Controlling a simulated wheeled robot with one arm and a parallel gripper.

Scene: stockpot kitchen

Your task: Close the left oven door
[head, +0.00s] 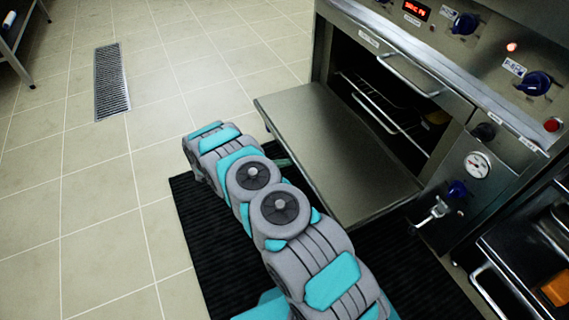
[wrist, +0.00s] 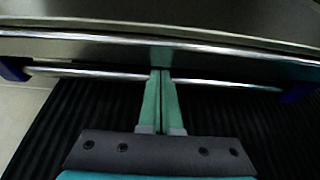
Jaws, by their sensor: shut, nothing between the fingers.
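The oven door (head: 340,150) is a steel panel hinged at its bottom, hanging open and roughly level in front of the dark oven opening (head: 385,100). In the wrist view the door's edge (wrist: 60,47) runs across the top, with a steel handle bar (wrist: 90,73) on blue end brackets below it. My gripper (wrist: 160,73) has its two green fingers shut together, with the tips overlapping the bar in this view. I cannot tell whether they touch it. In the head view the arm mostly hides the gripper, which is by the door's outer left edge.
A black ribbed mat (head: 215,245) lies under the door and arm. Control knobs (head: 535,83) and a gauge (head: 477,165) are on the oven front. A lever tap (head: 432,211) juts out right of the door.

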